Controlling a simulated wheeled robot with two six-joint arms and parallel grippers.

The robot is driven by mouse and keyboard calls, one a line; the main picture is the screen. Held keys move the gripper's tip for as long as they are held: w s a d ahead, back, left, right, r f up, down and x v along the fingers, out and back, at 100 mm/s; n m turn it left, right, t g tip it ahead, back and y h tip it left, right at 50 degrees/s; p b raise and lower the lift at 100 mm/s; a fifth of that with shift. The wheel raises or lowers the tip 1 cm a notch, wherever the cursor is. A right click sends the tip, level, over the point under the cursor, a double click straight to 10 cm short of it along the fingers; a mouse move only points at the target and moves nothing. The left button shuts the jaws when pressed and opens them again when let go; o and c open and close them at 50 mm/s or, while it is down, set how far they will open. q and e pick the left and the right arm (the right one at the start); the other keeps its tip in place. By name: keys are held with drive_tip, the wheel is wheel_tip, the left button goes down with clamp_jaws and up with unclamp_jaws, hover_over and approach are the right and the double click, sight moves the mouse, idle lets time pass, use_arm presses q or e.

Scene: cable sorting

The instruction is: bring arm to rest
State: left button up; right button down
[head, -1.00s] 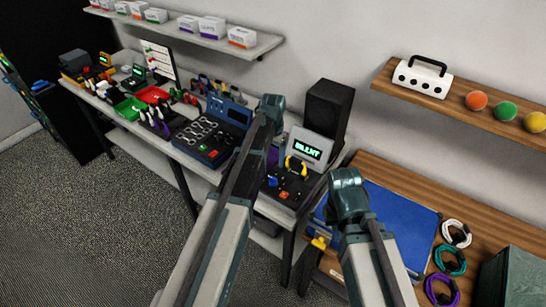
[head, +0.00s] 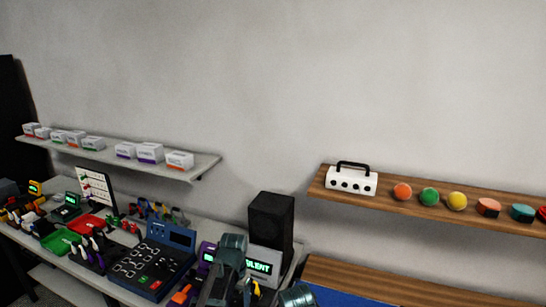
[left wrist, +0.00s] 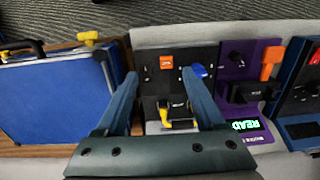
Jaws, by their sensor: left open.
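My left gripper (left wrist: 160,78) is open in the left wrist view, with nothing between its blue fingers. It hangs over a black panel (left wrist: 150,88) with an orange switch (left wrist: 166,62), a blue switch (left wrist: 199,71) and a yellow-ended black part (left wrist: 180,110). I cannot tell the height of the fingers above the panel. In the head view, part of my left arm shows at the bottom middle, and a small piece of my right arm shows at the bottom edge.
A purple device (left wrist: 246,90) with a lit READ screen stands right of the panel. In the head view, a black speaker (head: 270,222) and a blue console (head: 150,265) stand on the bench. Two shelves (head: 120,158) (head: 380,199) hang on the wall.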

use_arm(q)
drive_tip(key=s+d+f+b, duration=0.2)
drive_tip(key=s+d, duration=0.1)
drive_tip(key=s, duration=0.5)
drive_tip(key=s+d+f+b, duration=0.2)
drive_tip(key=s+d+f, duration=0.1)
drive_tip(key=s, duration=0.6)
drive_tip(key=shift+s+d+f+y, duration=0.15)
drive_tip(key=shift+d+f+y, duration=0.25)
drive_tip(key=shift+d, duration=0.1)
use_arm(e)
wheel_tip(320, 180, down, 6)
drive_tip(key=shift+r, duration=0.1)
